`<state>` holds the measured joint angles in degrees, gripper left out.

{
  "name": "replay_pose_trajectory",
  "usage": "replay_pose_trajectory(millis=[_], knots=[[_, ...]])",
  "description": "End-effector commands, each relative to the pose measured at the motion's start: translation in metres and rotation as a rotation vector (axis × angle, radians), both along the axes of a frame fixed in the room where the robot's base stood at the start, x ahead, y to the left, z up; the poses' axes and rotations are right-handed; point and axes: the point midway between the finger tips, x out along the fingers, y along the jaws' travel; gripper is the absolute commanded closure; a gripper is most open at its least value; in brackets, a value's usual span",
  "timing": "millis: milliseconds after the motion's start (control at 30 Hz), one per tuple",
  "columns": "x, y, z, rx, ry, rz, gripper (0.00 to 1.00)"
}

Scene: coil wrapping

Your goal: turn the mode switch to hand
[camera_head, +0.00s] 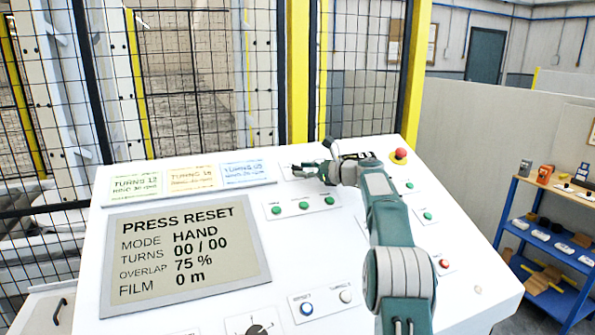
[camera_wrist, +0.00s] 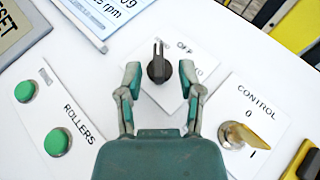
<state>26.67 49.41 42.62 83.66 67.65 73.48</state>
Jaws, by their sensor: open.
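A black rotary knob (camera_wrist: 159,68) on a white plate sits between my gripper's fingertips in the wrist view, its pointer up in the picture. "OFF" is printed beside it; another label is partly hidden by the right finger. My gripper (camera_wrist: 161,80) is open, with a finger on each side of the knob; contact cannot be told. In the head view my gripper (camera_head: 305,171) is over the upper middle of the panel. Another black knob (camera_head: 257,330) is cut off at the bottom edge. Which knob is the mode switch cannot be read. The display (camera_head: 185,255) reads "PRESS RESET" and "MODE HAND".
A key switch (camera_wrist: 238,134) marked "CONTROL" is right of my gripper in the wrist view. Green roller buttons (camera_wrist: 57,142) are at left. A red emergency button (camera_head: 399,155) is at the panel's back right. Mesh fencing (camera_head: 215,85) stands behind the panel.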

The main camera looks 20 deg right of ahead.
Motion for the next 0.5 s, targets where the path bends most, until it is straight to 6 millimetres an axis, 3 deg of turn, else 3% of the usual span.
replay_pose_trajectory(millis=[300, 500], knots=[[-0.050, -0.044, 0.007, -0.001, 0.002, -0.003, 0.52], [-0.068, -0.060, 0.008, -0.001, 0.003, -0.001, 0.52]])
